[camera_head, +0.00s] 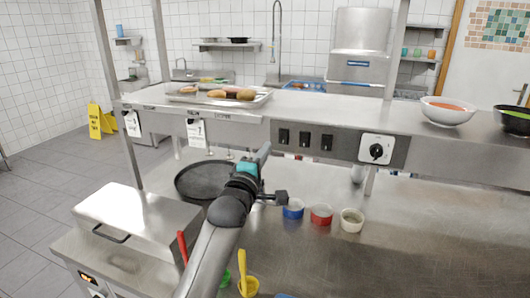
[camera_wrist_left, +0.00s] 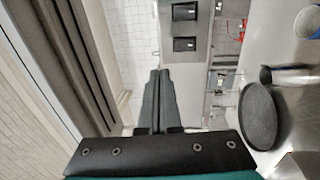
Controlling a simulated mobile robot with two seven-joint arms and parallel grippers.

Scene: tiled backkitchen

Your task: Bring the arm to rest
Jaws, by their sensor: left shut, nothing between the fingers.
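My left arm reaches up from the bottom of the head view. Its gripper (camera_head: 264,152) is in front of the steel shelf's front edge, above the counter, near the dark round pan (camera_head: 204,180). In the left wrist view the two dark fingers (camera_wrist_left: 159,76) lie together, shut, with nothing between them. The pan also shows at the right of the wrist view (camera_wrist_left: 259,116). My right gripper is in neither view.
The raised shelf (camera_head: 300,104) holds a tray (camera_head: 180,98) of food and a white bowl (camera_head: 447,118). Blue (camera_head: 293,212), red (camera_head: 321,218) and pale (camera_head: 352,222) cups stand on the counter, right of the arm. The counter's right part (camera_head: 440,240) is clear.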

